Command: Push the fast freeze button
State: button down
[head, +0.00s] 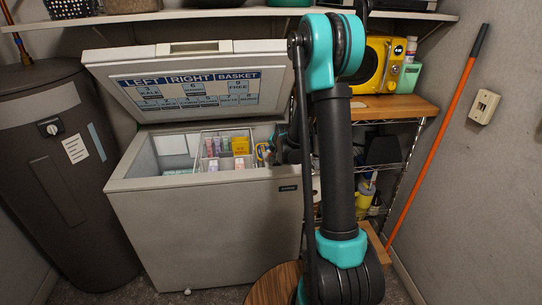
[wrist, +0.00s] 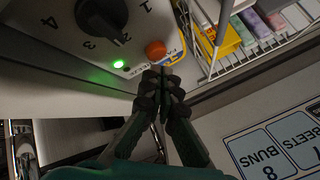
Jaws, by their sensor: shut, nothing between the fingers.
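A chest freezer (head: 215,220) stands with its lid (head: 190,80) raised in the head view. In the wrist view its white control panel (wrist: 60,50) carries a black dial (wrist: 101,18), a lit green light (wrist: 118,64) and a round orange button (wrist: 155,50). Small print lies beside the button, too blurred to read fully. My gripper (wrist: 162,77) is shut and empty, its fingertips just below the orange button in the picture. I cannot tell whether they touch it. In the head view my gripper (head: 277,150) is at the freezer's right inner end, and the panel is hidden.
A wire basket (head: 222,150) with boxed food hangs in the open freezer, close to my fingers. A wire rack with a wooden top (head: 400,107) and a yellow microwave (head: 378,65) stands right. A shelf (head: 230,14) runs above the lid.

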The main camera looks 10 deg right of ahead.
jog(key=shift+f, duration=0.1)
dwell(0.6)
jog(key=shift+f, duration=0.35)
jog(key=shift+f, duration=0.25)
dwell(0.5)
jog(key=shift+r, duration=0.7)
notch_tip(320, 180, up, 6)
dwell(0.6)
jog(key=shift+s, duration=0.1)
dwell(1.3)
